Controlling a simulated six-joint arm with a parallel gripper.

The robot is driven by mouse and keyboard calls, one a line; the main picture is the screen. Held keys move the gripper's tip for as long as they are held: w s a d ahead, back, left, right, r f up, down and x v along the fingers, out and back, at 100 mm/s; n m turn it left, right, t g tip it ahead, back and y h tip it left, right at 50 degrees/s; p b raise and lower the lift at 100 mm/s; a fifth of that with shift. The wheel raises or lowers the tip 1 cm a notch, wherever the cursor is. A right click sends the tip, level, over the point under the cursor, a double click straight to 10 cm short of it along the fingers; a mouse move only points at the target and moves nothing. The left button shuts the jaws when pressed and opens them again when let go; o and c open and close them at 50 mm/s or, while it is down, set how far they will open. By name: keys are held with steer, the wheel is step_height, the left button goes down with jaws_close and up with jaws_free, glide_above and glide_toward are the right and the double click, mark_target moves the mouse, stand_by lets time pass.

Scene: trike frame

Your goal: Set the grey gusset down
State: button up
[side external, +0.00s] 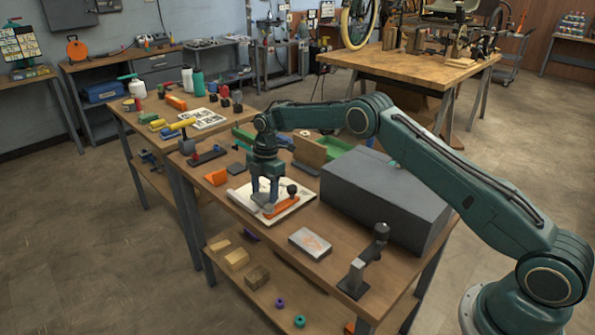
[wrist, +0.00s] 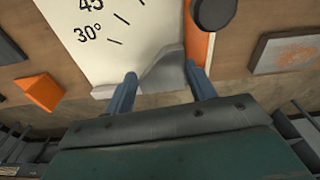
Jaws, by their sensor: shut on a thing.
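My gripper (side external: 264,198) is over the white angle sheet (side external: 294,211) on the near bench. In the wrist view its two fingers (wrist: 160,75) are shut on the grey gusset (wrist: 166,72), a small plate with a sloped, curved edge. The gusset is low, over the sheet's edge beside an orange bar (wrist: 200,48). I cannot tell whether it touches the sheet. The sheet (wrist: 85,50) shows printed marks, with 30° readable. In the side view the gusset is hard to separate from the fingers.
A black knob (side external: 292,189) stands at the orange bar. A large grey block (side external: 385,195) is to the right. A grey plate with an orange patch (side external: 310,242) and a dark clamp-like stand (side external: 365,262) are nearer. An orange wedge (side external: 216,177) lies left.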

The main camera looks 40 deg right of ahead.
mark_target(267, 193)
steer(key=shift+f, duration=0.5)
steer(key=o, duration=1.4)
steer(key=shift+f, duration=0.1)
steer(key=r, duration=0.7)
steer(key=shift+d+r, duration=0.25)
steer(key=shift+d, duration=0.15)
steer(key=shift+d+r, duration=0.1)
steer(key=shift+r, duration=0.6)
